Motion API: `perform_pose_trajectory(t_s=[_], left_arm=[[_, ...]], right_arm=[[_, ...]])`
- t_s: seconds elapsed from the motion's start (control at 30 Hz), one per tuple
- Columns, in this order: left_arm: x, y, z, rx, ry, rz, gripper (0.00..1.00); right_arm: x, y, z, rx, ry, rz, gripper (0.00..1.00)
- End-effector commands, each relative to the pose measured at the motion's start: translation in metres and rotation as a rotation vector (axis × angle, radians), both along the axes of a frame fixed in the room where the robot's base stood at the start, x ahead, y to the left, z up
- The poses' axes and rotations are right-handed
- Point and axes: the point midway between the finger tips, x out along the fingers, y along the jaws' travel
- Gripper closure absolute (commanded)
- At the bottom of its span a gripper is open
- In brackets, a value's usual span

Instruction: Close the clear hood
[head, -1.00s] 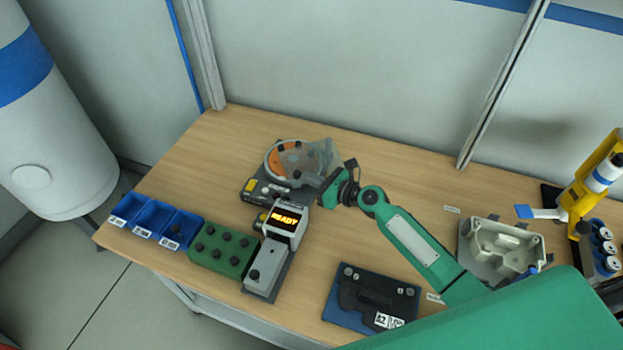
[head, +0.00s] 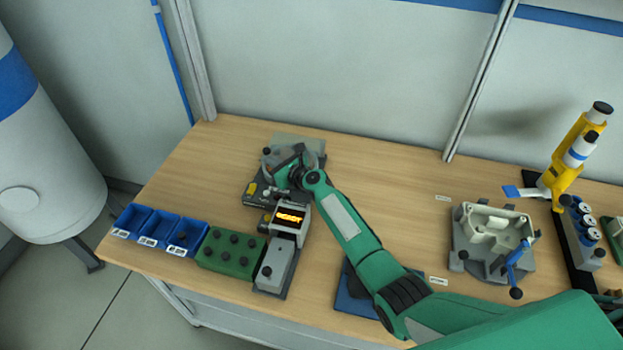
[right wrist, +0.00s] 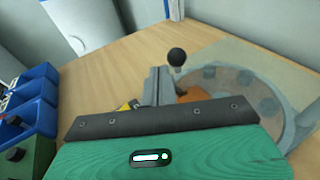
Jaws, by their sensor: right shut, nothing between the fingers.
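The clear hood (head: 303,143) shows as a pale see-through pane at the back of the grey machine on the left part of the bench. In the right wrist view, the clear hood (right wrist: 235,58) lies across the round disc (right wrist: 235,85), whose dark knobs show through it. I cannot tell whether the hood is fully seated. My right gripper (head: 284,172) is shut and empty, low over the machine, hiding much of the disc. Contact with the hood is unclear. My left gripper is not in view.
Nearby are a green knobbed block (head: 231,251) and blue bins (head: 186,237). A beige fixture (head: 492,230) and a yellow tool (head: 575,160) stand right. The bench's back middle is clear.

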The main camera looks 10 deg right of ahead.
Motion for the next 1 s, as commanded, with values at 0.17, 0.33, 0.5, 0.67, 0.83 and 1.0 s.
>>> perform_pose_trajectory(t_s=[0.17, 0.33, 0.5, 0.67, 0.83, 1.0], left_arm=[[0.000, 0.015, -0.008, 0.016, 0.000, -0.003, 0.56], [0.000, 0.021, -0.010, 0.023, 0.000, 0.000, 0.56], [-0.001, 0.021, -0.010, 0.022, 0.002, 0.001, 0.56], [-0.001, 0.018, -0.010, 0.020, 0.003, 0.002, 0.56], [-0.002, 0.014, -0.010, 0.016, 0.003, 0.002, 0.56], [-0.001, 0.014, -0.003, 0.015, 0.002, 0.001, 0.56]], right_arm=[[0.014, 0.006, -0.002, 0.001, 0.000, -0.001, 1.00], [0.019, 0.008, -0.001, 0.000, -0.001, -0.001, 1.00], [0.021, 0.009, 0.001, 0.000, -0.002, 0.000, 1.00], [0.022, 0.009, 0.002, 0.001, -0.004, -0.001, 1.00], [0.022, 0.009, 0.003, 0.001, -0.005, -0.001, 1.00], [0.019, 0.012, 0.007, 0.003, -0.004, 0.000, 1.00]])
